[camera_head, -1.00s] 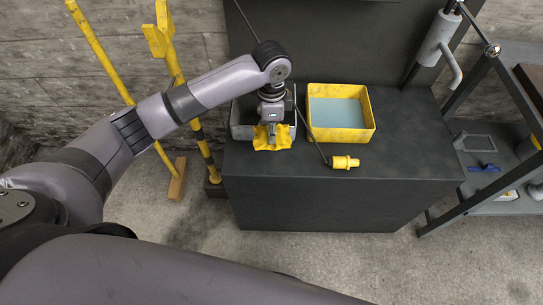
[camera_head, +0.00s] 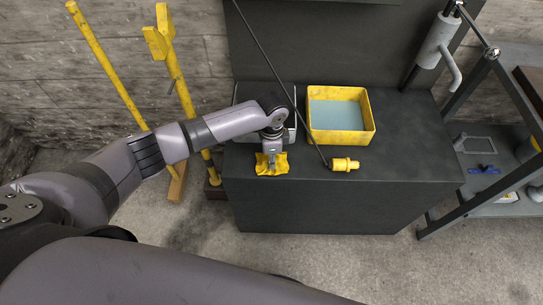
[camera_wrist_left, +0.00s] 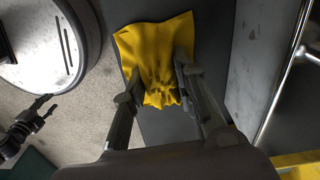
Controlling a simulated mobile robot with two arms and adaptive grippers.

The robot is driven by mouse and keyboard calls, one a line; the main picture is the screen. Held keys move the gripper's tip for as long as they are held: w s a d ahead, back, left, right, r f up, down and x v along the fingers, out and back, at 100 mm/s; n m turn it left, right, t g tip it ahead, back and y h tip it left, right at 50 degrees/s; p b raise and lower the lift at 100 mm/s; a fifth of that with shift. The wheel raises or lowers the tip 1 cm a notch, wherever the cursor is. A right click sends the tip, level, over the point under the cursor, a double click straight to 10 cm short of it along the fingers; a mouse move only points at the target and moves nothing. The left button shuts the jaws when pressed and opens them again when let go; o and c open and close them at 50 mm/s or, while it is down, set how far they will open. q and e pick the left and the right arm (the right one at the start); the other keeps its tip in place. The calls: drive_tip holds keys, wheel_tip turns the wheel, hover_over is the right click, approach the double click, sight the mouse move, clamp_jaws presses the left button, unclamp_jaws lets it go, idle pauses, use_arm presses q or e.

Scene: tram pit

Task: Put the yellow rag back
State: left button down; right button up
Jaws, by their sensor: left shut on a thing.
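The yellow rag (camera_head: 283,166) is crumpled, near the front edge of the dark bench top (camera_head: 395,150). My left gripper (camera_head: 272,158) is shut on it from above. In the left wrist view the rag (camera_wrist_left: 150,45) fans out beyond the two fingertips (camera_wrist_left: 158,92) and is bunched between them. I cannot tell whether the rag touches the bench. A grey tray (camera_head: 291,127) stands just behind, mostly hidden by my left arm. A dark gripper, apparently my right one (camera_wrist_left: 42,112), shows at the left of the left wrist view; its finger state is unclear.
A yellow tub (camera_head: 342,135) with a blue-grey inside stands right of the grey tray. A thin rod with a yellow end piece (camera_head: 344,164) leans across the bench. Yellow poles (camera_head: 105,62) stand at left, a metal shelf rack (camera_head: 490,200) at right.

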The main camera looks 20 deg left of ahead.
use_arm(q)
drive_tip(key=shift+f, duration=0.2)
drive_tip(key=c, duration=1.3)
unclamp_jaws()
